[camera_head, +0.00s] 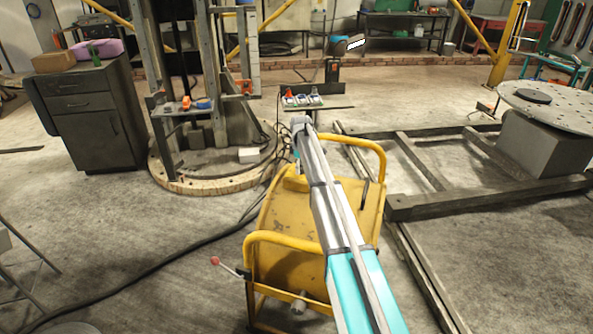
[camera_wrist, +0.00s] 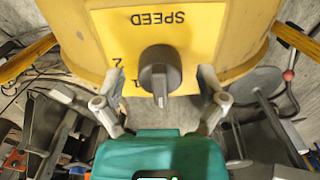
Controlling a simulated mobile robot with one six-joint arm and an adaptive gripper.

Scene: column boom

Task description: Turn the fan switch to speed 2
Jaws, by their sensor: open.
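In the wrist view a grey fan switch knob (camera_wrist: 160,70) sits on a yellow panel (camera_wrist: 205,28) marked SPEED. Its narrow ridge points down in the picture. A numeral 2 shows to the left of the knob, and a 1 shows lower, close beside the ridge. My gripper (camera_wrist: 161,78) is open, one finger to the left and one to the right of the knob, with gaps on both sides. In the head view my arm reaches over a yellow drum-shaped machine (camera_head: 280,225) with tube handles; the knob and the fingers cannot be made out there.
A rusty metal floor frame (camera_head: 450,200) lies right of the machine, near a round perforated table (camera_head: 560,105). A column on a round base (camera_head: 215,180) and a dark cabinet (camera_head: 95,125) stand to the left. Cables cross the floor. Open floor shows at the front left.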

